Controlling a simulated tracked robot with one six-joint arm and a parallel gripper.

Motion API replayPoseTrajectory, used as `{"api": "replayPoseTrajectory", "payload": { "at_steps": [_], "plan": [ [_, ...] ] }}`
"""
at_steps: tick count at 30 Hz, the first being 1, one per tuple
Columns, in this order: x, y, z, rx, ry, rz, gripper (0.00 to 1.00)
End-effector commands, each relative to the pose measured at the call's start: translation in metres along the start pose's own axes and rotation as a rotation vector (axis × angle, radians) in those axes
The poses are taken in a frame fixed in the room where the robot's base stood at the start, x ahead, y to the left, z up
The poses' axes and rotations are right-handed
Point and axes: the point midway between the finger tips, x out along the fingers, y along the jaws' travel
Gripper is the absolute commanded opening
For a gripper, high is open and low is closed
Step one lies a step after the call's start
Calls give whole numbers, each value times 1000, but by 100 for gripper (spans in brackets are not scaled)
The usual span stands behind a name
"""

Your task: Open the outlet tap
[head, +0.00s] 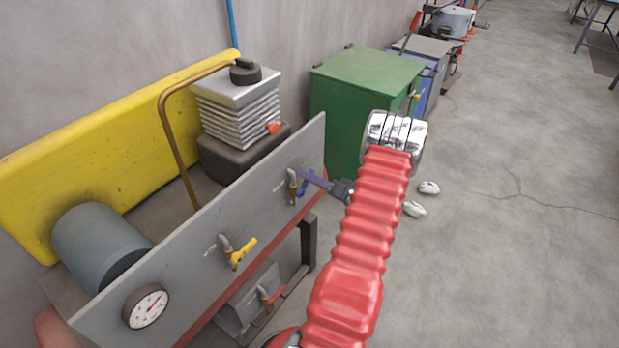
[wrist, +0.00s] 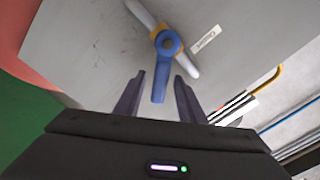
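A tap with a blue lever handle (head: 311,180) sits on the grey panel (head: 262,205), near its right end. In the wrist view the blue handle (wrist: 159,88) points down the picture, across its pale pipe. A small label beside it is too small to read. My gripper (wrist: 160,78) is open, with one dark finger on each side of the handle's free end and a gap on both sides. In the head view my gripper (head: 330,186) is at the handle, partly hidden by my arm. A yellow-handled tap (head: 242,252) is further left on the panel.
A red-handled valve (head: 270,295) is low below the panel, and a gauge (head: 147,306) is at its left end. A green cabinet (head: 362,85) stands behind. Two pale objects (head: 415,209) lie on the floor.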

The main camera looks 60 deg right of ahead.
Motion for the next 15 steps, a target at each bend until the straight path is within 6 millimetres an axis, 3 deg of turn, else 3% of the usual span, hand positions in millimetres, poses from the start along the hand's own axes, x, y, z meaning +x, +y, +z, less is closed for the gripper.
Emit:
{"api": "replayPoseTrajectory", "payload": {
  "at_steps": [15],
  "plan": [
    [-84,1,-1,1,5,3,36]
  ]
}}
